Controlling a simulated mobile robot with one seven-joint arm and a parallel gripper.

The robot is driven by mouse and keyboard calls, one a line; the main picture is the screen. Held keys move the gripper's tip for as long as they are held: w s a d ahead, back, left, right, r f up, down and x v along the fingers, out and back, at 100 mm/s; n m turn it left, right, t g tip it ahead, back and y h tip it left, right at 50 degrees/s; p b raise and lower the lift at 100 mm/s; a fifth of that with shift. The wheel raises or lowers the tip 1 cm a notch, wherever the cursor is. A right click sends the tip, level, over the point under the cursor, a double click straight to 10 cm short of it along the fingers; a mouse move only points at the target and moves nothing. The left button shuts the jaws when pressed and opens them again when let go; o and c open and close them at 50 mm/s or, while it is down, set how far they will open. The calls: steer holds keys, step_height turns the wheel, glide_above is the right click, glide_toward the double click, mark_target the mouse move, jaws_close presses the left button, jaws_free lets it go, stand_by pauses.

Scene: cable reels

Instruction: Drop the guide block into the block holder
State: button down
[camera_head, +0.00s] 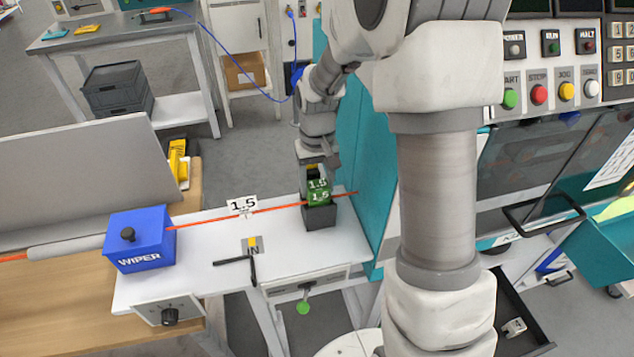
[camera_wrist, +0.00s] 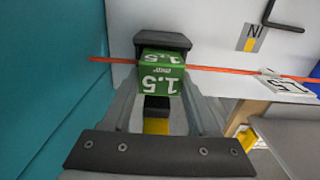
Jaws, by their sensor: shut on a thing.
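The guide block (camera_head: 318,189) is green with white "1.5" marks. My gripper (camera_head: 317,176) is shut on it from above. In the wrist view the block (camera_wrist: 161,76) sits between the two grey fingers of my gripper (camera_wrist: 160,88). The block holder (camera_head: 320,217) is a dark grey box on the white table, directly below the block in the head view. In the wrist view the holder (camera_wrist: 162,41) shows at the block's far end. The block's lower end meets the holder's top edge in the picture; I cannot tell how deep it sits.
An orange cable (camera_head: 275,209) runs across the white table (camera_head: 205,207), passing at the block. A blue wiper box (camera_head: 139,240) stands at the left. A "1.5" tag (camera_head: 242,205) is on the cable. A teal panel (camera_head: 362,160) stands close right of the holder.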

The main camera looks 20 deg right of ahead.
steer(key=shift+f, duration=0.5)
steer(key=shift+c, duration=0.4)
jaws_free()
steer(key=shift+r, duration=0.1)
